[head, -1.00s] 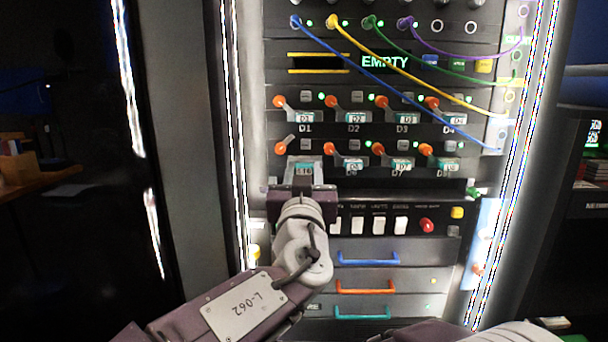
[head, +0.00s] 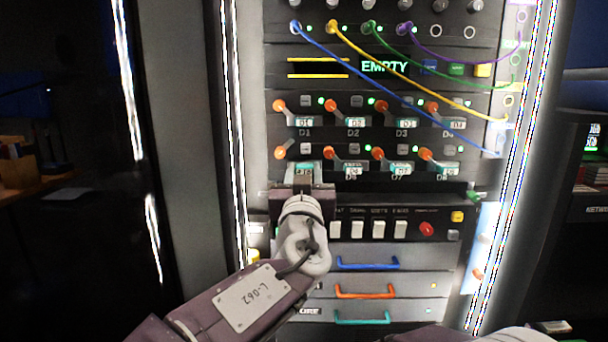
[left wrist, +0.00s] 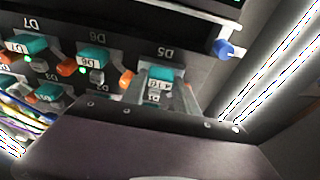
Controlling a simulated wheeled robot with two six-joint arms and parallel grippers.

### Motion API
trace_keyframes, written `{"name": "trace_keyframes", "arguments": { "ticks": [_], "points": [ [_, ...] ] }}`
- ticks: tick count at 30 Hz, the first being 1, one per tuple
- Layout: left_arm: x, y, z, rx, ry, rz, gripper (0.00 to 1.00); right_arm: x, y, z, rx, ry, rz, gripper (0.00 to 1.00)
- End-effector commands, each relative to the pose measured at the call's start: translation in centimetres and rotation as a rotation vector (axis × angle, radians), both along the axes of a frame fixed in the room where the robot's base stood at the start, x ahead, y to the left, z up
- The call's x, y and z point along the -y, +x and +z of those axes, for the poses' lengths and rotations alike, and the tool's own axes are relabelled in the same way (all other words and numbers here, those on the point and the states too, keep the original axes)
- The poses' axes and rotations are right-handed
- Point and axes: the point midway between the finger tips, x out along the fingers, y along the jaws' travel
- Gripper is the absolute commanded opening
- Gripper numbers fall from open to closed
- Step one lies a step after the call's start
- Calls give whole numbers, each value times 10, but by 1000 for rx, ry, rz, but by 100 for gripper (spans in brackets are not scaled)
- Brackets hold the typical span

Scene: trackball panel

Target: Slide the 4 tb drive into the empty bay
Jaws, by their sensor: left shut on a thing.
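My left gripper (head: 304,185) is shut on a small drive (head: 304,169) with a teal front and a white label. In the left wrist view the drive (left wrist: 160,78) sits between my two fingers, under the D5 mark; its label is only partly legible. The drive is at the bay position at the left end of the lower drive row, left of D6. My gripper hides most of the bay opening, so I cannot tell how deep the drive is. An orange-tipped lever (head: 280,153) stands above this bay. My right gripper is not in view.
Several other bays hold teal-labelled drives with orange levers, such as D6 (head: 352,170) and D1 (head: 304,122). A green EMPTY display (head: 384,66) is above. Coloured cables (head: 400,68) cross the right side. White switches (head: 357,229) and drawer handles (head: 367,263) are below.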

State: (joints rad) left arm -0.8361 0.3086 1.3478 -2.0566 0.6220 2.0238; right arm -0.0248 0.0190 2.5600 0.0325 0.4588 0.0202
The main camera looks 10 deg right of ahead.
Motion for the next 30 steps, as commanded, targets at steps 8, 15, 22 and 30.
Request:
{"name": "trace_keyframes", "arguments": {
  "ticks": [8, 15, 22, 30],
  "points": [
    [2, 7, 1, 1, 0, 1, 0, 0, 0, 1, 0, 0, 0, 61],
    [3, 13, 0, 1, 1, 0, 0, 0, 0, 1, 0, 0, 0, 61],
    [4, 14, 0, 1, 1, 0, 61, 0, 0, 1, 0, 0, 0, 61],
    [4, 13, -1, 0, 1, -1, 61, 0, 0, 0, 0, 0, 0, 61]
  ]
}}
